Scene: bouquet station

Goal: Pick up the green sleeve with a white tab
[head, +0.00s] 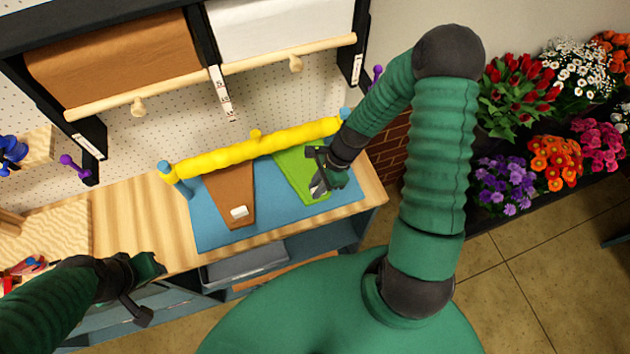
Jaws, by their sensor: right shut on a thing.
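The green sleeve (292,168) lies on the blue mat (215,228) on the right part of the workbench, its upper end by the yellow bar. My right gripper (320,190) is at the sleeve's lower end and is shut on it. The white tab is mostly hidden by the gripper; a small pale part shows between the fingers. A brown sleeve (229,188) with a white tab (239,211) lies to the left of the green one. My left gripper (143,293) is in front of the bench at lower left, apart from both sleeves; its jaw opening is unclear.
A lumpy yellow bar (235,152) on blue posts spans the back of the mat. Brown and white paper rolls (115,62) hang above. Red tools (28,266) lie at far left. Flowers (505,185) stand at right. The bench between tools and mat is clear.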

